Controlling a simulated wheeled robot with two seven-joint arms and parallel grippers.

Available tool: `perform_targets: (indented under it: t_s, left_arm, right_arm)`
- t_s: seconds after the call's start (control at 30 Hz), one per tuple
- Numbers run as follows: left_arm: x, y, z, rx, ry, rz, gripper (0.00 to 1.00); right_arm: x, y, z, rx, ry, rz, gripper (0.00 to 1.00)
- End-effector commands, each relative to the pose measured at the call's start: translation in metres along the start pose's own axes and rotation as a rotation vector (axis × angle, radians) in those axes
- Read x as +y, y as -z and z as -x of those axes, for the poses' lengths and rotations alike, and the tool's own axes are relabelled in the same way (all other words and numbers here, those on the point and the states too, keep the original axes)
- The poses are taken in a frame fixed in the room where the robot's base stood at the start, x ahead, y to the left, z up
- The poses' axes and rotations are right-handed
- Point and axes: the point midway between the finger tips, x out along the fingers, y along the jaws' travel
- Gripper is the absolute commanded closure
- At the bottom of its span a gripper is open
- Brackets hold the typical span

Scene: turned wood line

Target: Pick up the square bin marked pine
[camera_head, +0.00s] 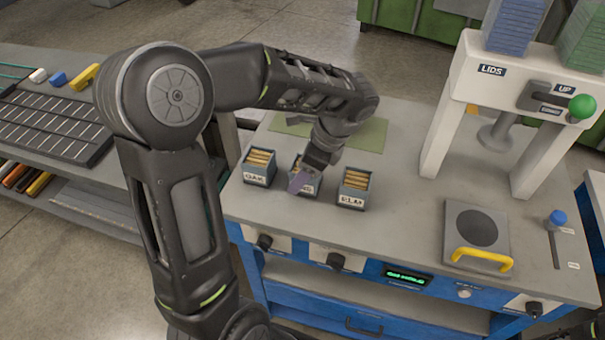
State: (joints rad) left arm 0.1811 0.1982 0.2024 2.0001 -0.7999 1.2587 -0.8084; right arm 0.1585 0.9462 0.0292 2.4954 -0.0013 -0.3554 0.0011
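Three small square bins stand in a row on the grey bench top, each holding light wooden sticks. The left bin (259,169) reads OAK. The middle bin (310,187) is largely covered by my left gripper, and its label is mostly hidden, so I cannot read it as pine. The right bin (354,189) has a label too small to read surely. My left gripper (300,182) points down over the middle bin, its visible finger in front of the bin's left part. I cannot tell whether it touches the bin or how far the fingers are apart. My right gripper is out of view.
A green mat (365,134) lies behind the bins. A white press frame (480,75) marked LIDS stands at right. A plate with a yellow handle (482,258) and a blue-knobbed lever (557,218) are in front of it. A dark slotted rack (50,125) is at left.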

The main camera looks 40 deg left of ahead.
Motion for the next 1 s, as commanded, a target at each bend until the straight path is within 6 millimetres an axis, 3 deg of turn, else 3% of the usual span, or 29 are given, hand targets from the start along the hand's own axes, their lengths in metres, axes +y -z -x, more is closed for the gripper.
perform_targets:
  t_s: [0.27, 0.47, 1.0]
  left_arm:
    - [-0.001, -0.017, 0.043, 0.002, 0.007, 0.003, 0.91]
    - [0.0, -0.033, 0.082, 0.001, 0.002, -0.001, 0.91]
    - [0.0, -0.036, 0.087, 0.0, 0.001, -0.001, 0.91]
  right_arm:
    - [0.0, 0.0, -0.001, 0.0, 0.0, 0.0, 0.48]
    - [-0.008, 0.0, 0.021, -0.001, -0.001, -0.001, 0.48]
    - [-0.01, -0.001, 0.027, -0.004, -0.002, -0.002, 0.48]
